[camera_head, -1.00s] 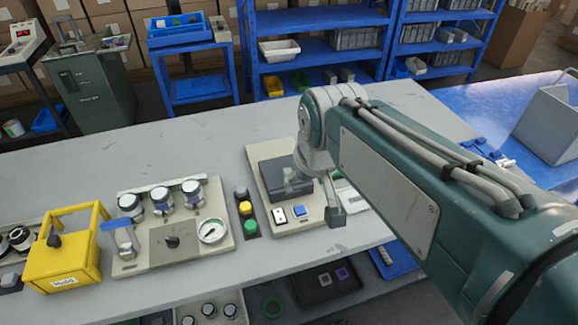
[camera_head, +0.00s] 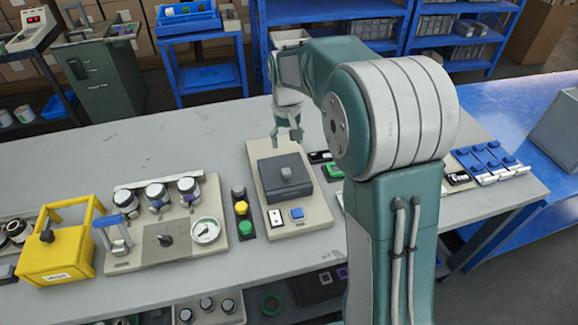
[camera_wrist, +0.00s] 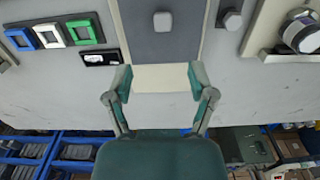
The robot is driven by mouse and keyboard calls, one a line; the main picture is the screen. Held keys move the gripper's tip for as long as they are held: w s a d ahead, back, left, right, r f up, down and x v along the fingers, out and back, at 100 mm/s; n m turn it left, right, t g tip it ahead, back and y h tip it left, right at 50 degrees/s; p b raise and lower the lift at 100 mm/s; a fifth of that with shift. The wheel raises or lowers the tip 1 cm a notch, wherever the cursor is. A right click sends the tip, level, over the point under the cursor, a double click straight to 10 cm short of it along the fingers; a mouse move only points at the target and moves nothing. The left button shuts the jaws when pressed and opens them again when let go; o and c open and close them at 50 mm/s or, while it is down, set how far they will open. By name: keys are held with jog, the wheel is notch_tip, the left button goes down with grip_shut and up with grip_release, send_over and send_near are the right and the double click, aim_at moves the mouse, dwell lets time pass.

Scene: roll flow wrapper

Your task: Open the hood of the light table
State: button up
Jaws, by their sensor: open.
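The light table (camera_head: 256,158) is a beige base on the grey worktop, right of the middle. Its dark grey hood (camera_head: 282,190) lies flat and closed on it, with a grey knob (camera_head: 287,172) on top. My gripper (camera_head: 289,140) is just beyond the light table's far edge, fingers pointing down. In the wrist view my gripper (camera_wrist: 159,85) is open and empty, its fingertips apart over the beige base edge (camera_wrist: 160,78). The hood (camera_wrist: 163,45) and its knob (camera_wrist: 162,21) lie past the fingertips in that view.
A control panel with a gauge (camera_head: 205,230) and a yellow box (camera_head: 60,250) stand to the left. A button strip (camera_head: 241,208) sits close beside the light table. Blue-framed parts (camera_head: 488,162) lie to the right. The worktop behind the light table is mostly clear.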

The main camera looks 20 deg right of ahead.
aim_at(286, 170)
notch_tip(286, 170, down, 10)
jog(key=shift+a+f, duration=0.1)
jog(key=shift+a, duration=0.05)
jog(key=shift+a+f, duration=0.1)
jog(key=shift+f, duration=0.15)
grip_shut()
